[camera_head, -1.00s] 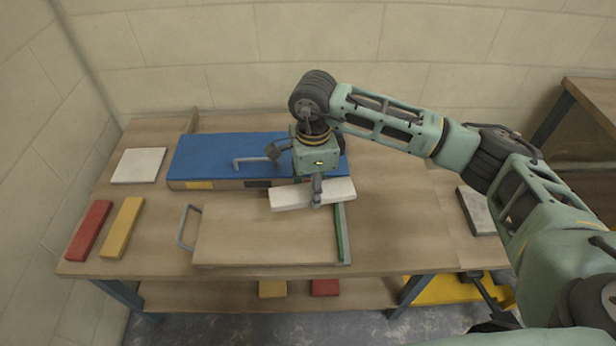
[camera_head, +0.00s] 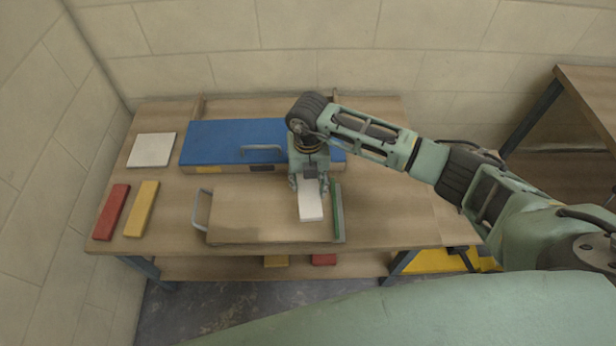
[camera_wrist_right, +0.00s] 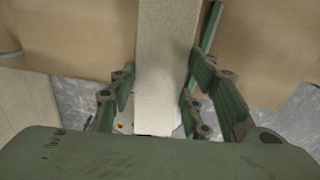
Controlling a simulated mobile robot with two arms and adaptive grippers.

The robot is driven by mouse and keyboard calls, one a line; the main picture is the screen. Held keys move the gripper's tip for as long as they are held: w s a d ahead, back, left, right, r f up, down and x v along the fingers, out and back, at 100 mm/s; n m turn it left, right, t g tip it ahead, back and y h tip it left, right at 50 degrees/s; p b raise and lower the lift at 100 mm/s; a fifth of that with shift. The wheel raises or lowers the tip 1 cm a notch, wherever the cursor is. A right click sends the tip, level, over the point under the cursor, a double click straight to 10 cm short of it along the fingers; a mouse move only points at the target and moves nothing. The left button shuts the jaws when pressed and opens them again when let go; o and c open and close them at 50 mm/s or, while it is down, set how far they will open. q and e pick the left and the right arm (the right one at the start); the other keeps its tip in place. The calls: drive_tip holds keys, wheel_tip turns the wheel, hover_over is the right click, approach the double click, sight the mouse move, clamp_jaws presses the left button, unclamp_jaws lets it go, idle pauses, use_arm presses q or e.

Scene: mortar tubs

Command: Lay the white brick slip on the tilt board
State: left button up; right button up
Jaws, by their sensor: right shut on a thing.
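The white brick slip (camera_head: 311,206) is in my right gripper (camera_head: 310,185), which is shut on it. The slip points toward the front of the bench, over the right part of the wooden tilt board (camera_head: 250,225). I cannot tell whether it touches the board. The board has a grey handle on its left and a green strip along its right edge. In the right wrist view the slip (camera_wrist_right: 166,60) runs between the fingers (camera_wrist_right: 160,105) of my right gripper, with wood behind it. My left gripper is not in view.
A blue case (camera_head: 225,143) with a handle lies behind the board. A red slip (camera_head: 111,212), a yellow slip (camera_head: 141,209) and a pale square tile (camera_head: 152,150) lie on the left. The board's left and middle are clear.

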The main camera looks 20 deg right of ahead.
wheel_tip(320, 180, down, 11)
drive_tip(key=b, duration=0.8)
drive_tip(key=shift+r, duration=0.15)
drive_tip(key=shift+f+b, duration=0.4)
drive_tip(key=shift+f, duration=0.05)
drive_tip(key=o, duration=1.6)
